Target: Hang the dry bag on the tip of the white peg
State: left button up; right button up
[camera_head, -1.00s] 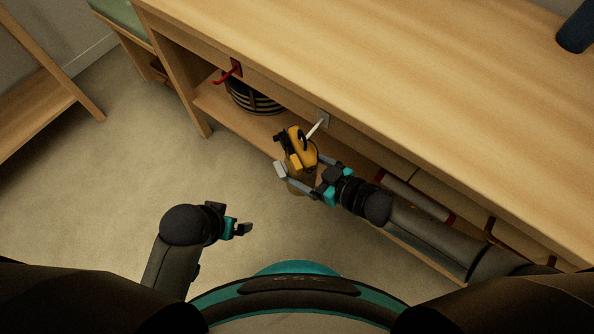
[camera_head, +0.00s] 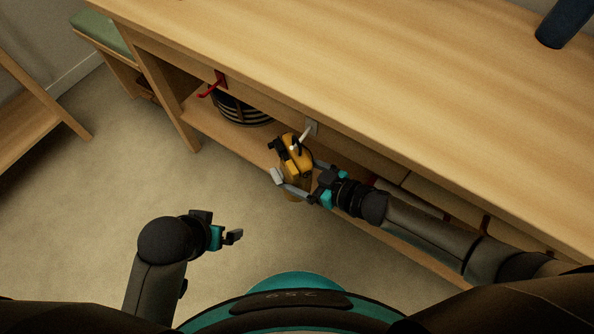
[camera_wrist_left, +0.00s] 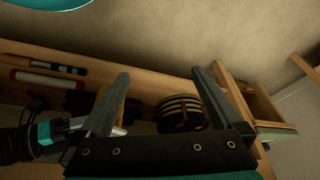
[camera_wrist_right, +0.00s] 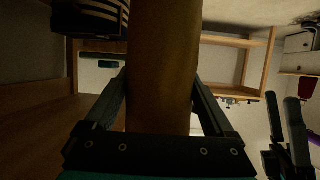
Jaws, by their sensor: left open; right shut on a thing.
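The dry bag (camera_head: 297,158) is yellow with black straps and a black loop at its top. My right gripper (camera_head: 296,181) is shut on its body, and the bag hangs upright in front of the shelf unit. In the right wrist view the bag (camera_wrist_right: 163,70) fills the middle between both fingers. The white peg (camera_head: 306,135) sticks out from a grey plate on the table's front edge. The peg is right at the bag's top by the loop; whether it passes through the loop I cannot tell. My left gripper (camera_head: 236,237) is open and empty, low over the floor at left.
A black striped round thing (camera_head: 240,109) stands on the lower shelf. The wooden tabletop (camera_head: 380,100) holds a dark blue object (camera_head: 565,22) at far right. The floor at left is clear.

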jog(key=shift+r, duration=0.1)
jog(key=o, duration=1.5)
jog(key=shift+c, duration=0.2)
pick_arm(q)
jog(key=s+a+f+p, duration=0.1)
jog(key=s+f+p, duration=0.1)
jog(key=f, duration=0.4)
jog(key=s+f+g+p, duration=0.1)
jog(key=s+f+p, duration=0.2)
jog(key=f, duration=0.3)
jog(key=shift+a+g+p, duration=0.3)
jog(key=shift+a+p, duration=0.1)
jog(key=shift+p, duration=0.2)
pick_arm(e)
jog(key=v, duration=1.5)
pick_arm(q)
jog(key=shift+w, duration=0.1)
pick_arm(e)
jog(key=shift+d, duration=0.1)
jog(key=shift+s, duration=0.1)
